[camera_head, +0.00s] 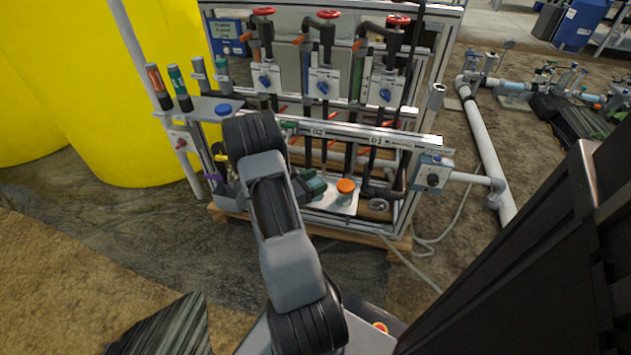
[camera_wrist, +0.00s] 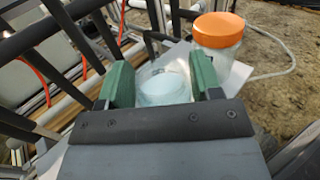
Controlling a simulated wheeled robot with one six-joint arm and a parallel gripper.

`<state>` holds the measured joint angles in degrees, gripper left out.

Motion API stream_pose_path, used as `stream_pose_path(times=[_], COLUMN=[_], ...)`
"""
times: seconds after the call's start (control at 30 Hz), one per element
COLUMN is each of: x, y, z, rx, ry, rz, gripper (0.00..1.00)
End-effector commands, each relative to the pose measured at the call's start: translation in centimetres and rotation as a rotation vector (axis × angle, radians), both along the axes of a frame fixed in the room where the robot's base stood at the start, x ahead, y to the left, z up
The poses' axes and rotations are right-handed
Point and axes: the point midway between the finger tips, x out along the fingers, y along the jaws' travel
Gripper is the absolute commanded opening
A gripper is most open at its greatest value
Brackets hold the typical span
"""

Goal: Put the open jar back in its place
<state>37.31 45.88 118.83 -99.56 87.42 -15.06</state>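The open jar (camera_wrist: 164,88) shows in the wrist view as a clear, lidless jar with pale contents. My gripper (camera_wrist: 161,82) has green fingers, one on each side of the jar, and the jar fills the gap between them. Its lower part is hidden by the gripper body. I cannot tell whether its base touches the white plate. In the head view my gripper (camera_head: 312,187) is low at the skid's front, mostly behind my arm, and the open jar is hidden there. A second jar with an orange lid (camera_wrist: 219,30) stands close to the right; it also shows in the head view (camera_head: 345,191).
The white plate (camera_head: 325,204) lies under the orange-lidded jar. Skid pipes and frame bars (camera_head: 375,137) rise just behind. A small shelf (camera_head: 205,106) at the left holds bottles and a blue-capped container (camera_head: 223,109). A control box (camera_head: 433,174) is at the right.

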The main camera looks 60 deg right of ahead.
Motion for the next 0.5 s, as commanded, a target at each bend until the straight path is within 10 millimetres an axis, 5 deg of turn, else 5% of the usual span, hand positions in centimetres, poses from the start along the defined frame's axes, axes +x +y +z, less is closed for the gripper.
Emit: stream_pose_path(times=[0.13, 0.5], x=[0.00, 0.38], y=[0.00, 0.58], z=[0.02, 0.48], rx=[0.000, 0.001], ry=[0.000, 0.000], rz=[0.000, 0.003], gripper=[0.73, 0.73])
